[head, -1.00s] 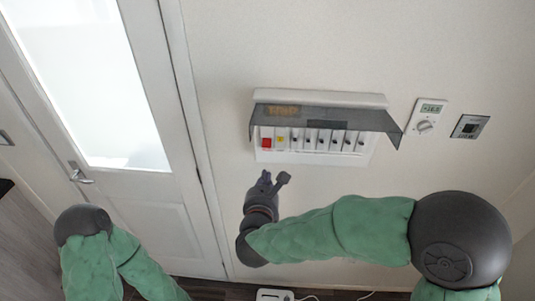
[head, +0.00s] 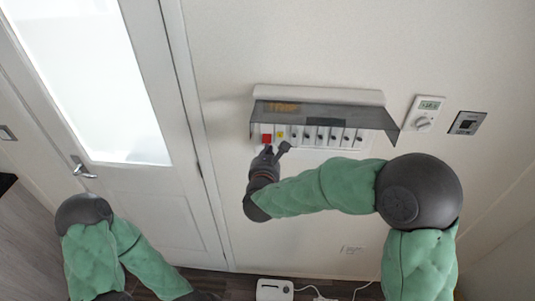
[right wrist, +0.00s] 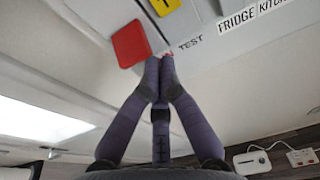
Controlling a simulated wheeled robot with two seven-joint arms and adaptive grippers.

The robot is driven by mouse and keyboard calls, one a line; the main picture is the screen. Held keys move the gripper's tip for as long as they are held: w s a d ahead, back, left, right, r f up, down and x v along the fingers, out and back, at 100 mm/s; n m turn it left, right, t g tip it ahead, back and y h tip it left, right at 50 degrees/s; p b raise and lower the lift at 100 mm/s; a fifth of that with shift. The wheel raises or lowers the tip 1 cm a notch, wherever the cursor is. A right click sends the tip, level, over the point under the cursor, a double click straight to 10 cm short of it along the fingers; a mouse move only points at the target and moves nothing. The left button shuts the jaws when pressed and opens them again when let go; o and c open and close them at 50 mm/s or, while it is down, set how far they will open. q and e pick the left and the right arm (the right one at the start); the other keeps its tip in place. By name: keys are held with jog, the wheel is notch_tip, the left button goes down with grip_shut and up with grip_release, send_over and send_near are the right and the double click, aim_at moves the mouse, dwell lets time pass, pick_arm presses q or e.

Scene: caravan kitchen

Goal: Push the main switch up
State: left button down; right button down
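The breaker panel (head: 335,95) is on the wall, its dark see-through cover (head: 345,117) tilted out over the switches. The red switch (head: 266,139) is at the left end of the row; it fills part of the right wrist view (right wrist: 131,44). I take it to be the main switch. My right gripper (head: 275,150) is just below the red switch, at the panel's lower left edge. In the right wrist view its fingertips (right wrist: 159,75) are together with nothing between them, just below and right of the red switch. Contact cannot be told. My left gripper is out of view.
A yellow switch (head: 280,134) sits right of the red one, then several dark switches (head: 333,134). A thermostat (head: 425,113) and a dark wall plate (head: 467,123) are further right. A door (head: 150,215) stands left. A white device (head: 274,289) is below.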

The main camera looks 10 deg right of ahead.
jog(key=shift+s+r, duration=0.25)
jog(key=shift+r, duration=0.3)
jog(key=g+p, duration=0.1)
jog(key=s+r+g+p, duration=0.1)
jog(key=p, duration=0.1)
jog(key=shift+a+r+g+y, duration=0.2)
jog(key=shift+r+g+y, duration=0.1)
jog(key=shift+g, duration=0.1)
jog(key=shift+w, duration=0.1)
jog(key=shift+r, duration=0.1)
